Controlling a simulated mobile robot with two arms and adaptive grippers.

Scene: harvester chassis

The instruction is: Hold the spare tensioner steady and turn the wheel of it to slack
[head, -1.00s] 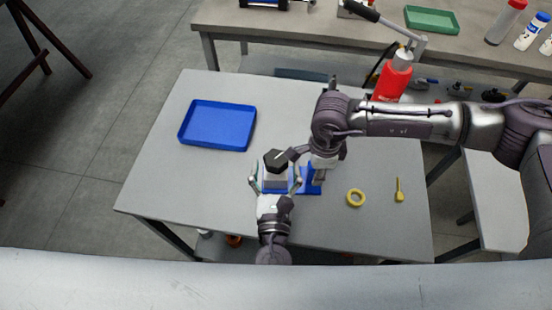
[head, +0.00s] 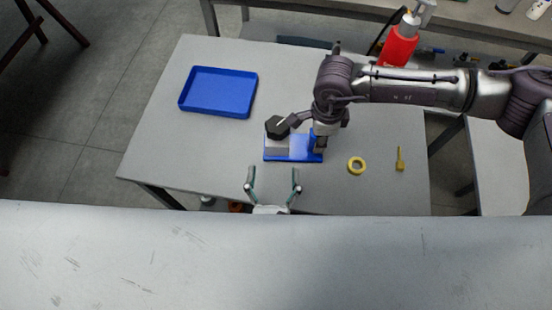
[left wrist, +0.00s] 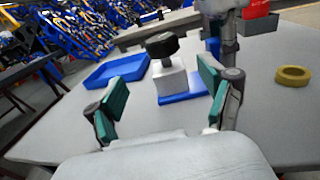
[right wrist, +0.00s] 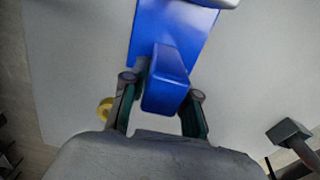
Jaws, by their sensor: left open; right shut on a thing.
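The spare tensioner has a blue base (head: 305,150), a grey block (head: 277,146) with a black wheel (head: 277,126) on top, and a blue upright at its right end. My right gripper (head: 320,142) is shut on the upright (right wrist: 166,85), which shows between its fingers in the right wrist view. My left gripper (head: 273,172) is open and empty on the near side of the tensioner, apart from it. In the left wrist view the wheel (left wrist: 162,45) and block (left wrist: 170,80) stand ahead, between and beyond the open fingers.
A blue tray (head: 218,92) lies at the table's back left. A yellow ring (head: 357,166) and a small yellow tool (head: 400,160) lie to the right of the tensioner. A red bottle (head: 398,48) stands behind the table. The table's left part is clear.

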